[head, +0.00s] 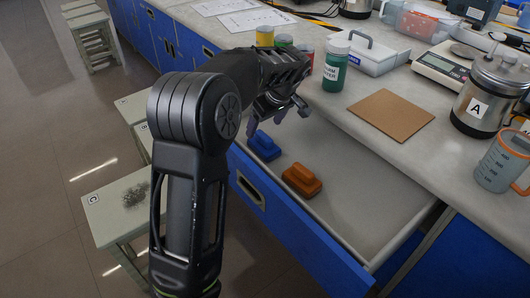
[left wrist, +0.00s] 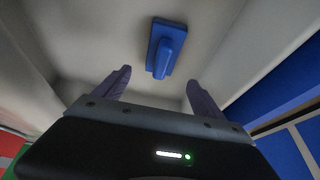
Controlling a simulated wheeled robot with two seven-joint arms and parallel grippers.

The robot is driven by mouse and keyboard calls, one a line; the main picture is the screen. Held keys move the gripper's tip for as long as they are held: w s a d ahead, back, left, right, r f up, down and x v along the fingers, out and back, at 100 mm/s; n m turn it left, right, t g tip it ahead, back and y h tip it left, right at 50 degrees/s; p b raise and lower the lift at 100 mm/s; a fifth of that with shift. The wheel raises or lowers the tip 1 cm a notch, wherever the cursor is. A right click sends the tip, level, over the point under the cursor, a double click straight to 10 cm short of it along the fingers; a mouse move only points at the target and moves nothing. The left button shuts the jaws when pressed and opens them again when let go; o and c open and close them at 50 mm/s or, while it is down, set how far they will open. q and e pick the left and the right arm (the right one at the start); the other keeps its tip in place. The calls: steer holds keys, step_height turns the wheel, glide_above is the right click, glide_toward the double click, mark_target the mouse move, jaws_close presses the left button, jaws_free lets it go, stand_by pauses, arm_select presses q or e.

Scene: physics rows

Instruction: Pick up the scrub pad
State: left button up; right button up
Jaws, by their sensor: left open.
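Two pads of similar shape, each with a raised grip on top, lie apart in the open drawer: a blue pad (head: 264,146) and an orange pad (head: 301,180). I cannot tell from the label-free pads which one is the scrub pad. My left gripper (head: 281,110) is open and empty above the far end of the drawer, close to the blue pad. In the left wrist view the blue pad (left wrist: 166,47) lies on the drawer floor beyond the two spread fingertips (left wrist: 157,78), apart from them. My right gripper is not in view.
The drawer (head: 365,205) has a blue front and hangs under the grey counter. Stools (head: 115,210) stand at left.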

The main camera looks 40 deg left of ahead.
mark_target(260, 138)
arm_select(q)
steer(key=shift+f, duration=0.15)
steer(key=shift+x, duration=1.3)
steer(key=shift+b+x, duration=0.8)
steer(key=shift+x, duration=1.8)
steer(key=shift+c, duration=0.6)
steer(key=c, duration=1.3)
